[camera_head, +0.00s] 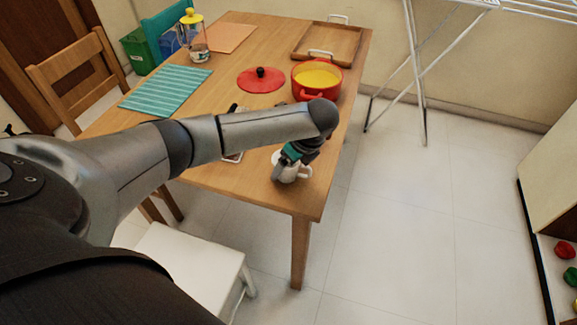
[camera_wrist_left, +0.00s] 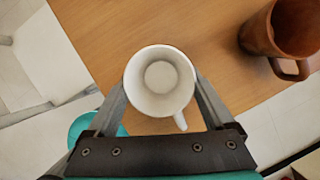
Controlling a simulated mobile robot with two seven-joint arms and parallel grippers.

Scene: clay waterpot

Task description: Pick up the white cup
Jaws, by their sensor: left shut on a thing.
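The white cup (camera_head: 291,172) stands near the front right corner of the wooden table. In the left wrist view, the cup (camera_wrist_left: 159,82) shows from above with its mouth open and empty, its handle pointing down to the right. My left gripper (camera_head: 285,166) reaches down over the cup. In the left wrist view my left gripper (camera_wrist_left: 161,92) has one finger on each side of the cup and is shut on it. I cannot tell whether the cup's base touches the table. My right gripper is in neither view.
A brown clay pot (camera_wrist_left: 290,28) with a handle stands close to the cup. On the table (camera_head: 240,67) are a red pot (camera_head: 303,83), a red lid (camera_head: 261,80), a wooden tray (camera_head: 337,43), a striped mat (camera_head: 166,90) and a glass jar (camera_head: 196,42). My left arm hides part of the tabletop.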

